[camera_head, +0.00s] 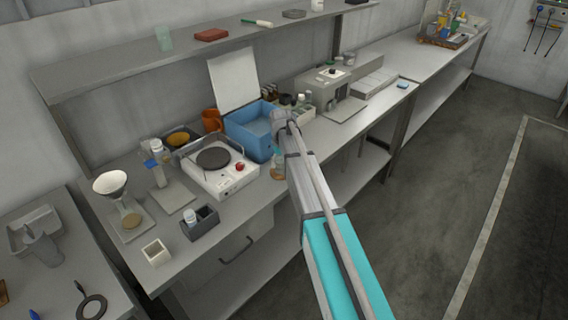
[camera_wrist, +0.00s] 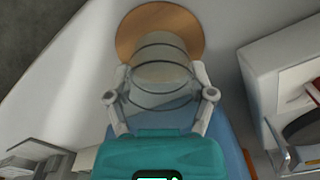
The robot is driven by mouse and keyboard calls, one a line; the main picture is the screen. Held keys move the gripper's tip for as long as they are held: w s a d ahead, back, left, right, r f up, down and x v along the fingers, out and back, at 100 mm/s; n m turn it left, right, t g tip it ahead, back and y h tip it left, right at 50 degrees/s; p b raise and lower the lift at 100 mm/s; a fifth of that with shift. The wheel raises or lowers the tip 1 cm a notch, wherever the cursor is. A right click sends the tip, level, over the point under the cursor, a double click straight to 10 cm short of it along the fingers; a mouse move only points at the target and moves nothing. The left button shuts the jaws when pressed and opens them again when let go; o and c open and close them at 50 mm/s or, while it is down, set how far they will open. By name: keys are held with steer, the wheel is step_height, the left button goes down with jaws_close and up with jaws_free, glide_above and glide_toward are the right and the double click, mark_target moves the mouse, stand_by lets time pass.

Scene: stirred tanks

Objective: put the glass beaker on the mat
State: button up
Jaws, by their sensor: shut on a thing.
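The glass beaker (camera_wrist: 160,75) is clear with dark rings, and my gripper (camera_wrist: 160,92) is shut on it, one finger on each side. The round brown mat (camera_wrist: 150,20) lies on the bench just beyond the beaker in the wrist view, and the beaker's far end overlaps it there. I cannot tell whether the beaker touches the mat. In the head view the mat (camera_head: 277,174) shows as a small brown patch near the bench's front edge, partly hidden by my arm. The beaker (camera_head: 278,157) is a faint pale shape above it, beside my arm.
A white stirrer with a dark plate (camera_head: 213,158) and red knob stands left of the mat. A blue open box (camera_head: 247,132) stands behind. A grey two-part holder (camera_head: 200,223) and a funnel stand (camera_head: 112,187) are further left. The bench's front edge is close to the mat.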

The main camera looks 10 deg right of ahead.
steer(key=shift+f, duration=0.2)
steer(key=o, duration=1.2)
steer(key=shift+r, duration=0.2)
step_height(320, 180, up, 12)
steer(key=p, duration=1.2)
